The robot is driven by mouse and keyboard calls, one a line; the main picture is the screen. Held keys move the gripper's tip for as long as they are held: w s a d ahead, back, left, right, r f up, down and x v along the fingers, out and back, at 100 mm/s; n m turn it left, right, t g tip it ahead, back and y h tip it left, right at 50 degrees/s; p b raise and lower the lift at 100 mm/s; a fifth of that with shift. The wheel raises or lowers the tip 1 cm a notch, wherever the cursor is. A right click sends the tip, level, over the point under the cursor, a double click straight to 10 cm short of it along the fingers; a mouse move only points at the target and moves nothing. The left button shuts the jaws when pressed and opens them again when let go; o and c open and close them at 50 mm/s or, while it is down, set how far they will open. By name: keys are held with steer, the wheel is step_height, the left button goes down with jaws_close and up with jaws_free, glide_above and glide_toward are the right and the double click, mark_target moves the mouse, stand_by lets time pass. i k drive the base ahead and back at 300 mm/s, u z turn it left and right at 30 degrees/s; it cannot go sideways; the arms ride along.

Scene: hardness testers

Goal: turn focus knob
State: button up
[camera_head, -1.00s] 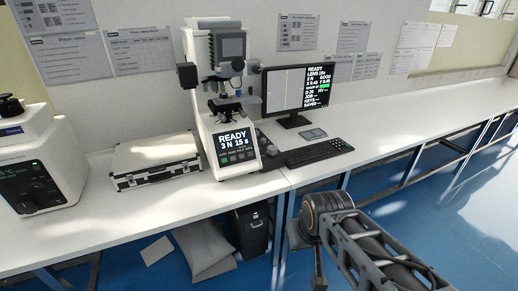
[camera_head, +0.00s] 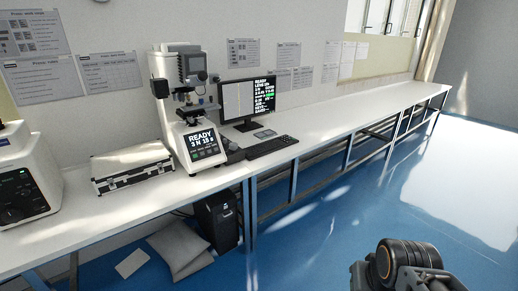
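The hardness tester (camera_head: 184,103) stands on the white bench, left of the monitor. Its front panel (camera_head: 201,141) reads "READY 3 N 15 s". A dark round knob (camera_head: 233,151) shows at the right side of its base, small and partly in shadow; I cannot tell whether it is the focus knob. My arm (camera_head: 405,262) shows at the bottom right, over the blue floor and well apart from the bench. My gripper's fingertips cannot be made out, so whether it is open or shut does not show.
A monitor (camera_head: 251,98) and a keyboard (camera_head: 272,146) are right of the tester. A silver case (camera_head: 131,169) lies to its left, with another machine (camera_head: 25,175) at the far left. A black computer box (camera_head: 218,220) and grey bags (camera_head: 180,248) are under the bench. Floor at right is clear.

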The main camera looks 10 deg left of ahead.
mark_target(233, 147)
steer(key=z, duration=0.3)
steer(key=i, duration=2.35)
steer(key=u, duration=1.6)
steer(key=i, duration=0.95)
steer(key=u, duration=0.9)
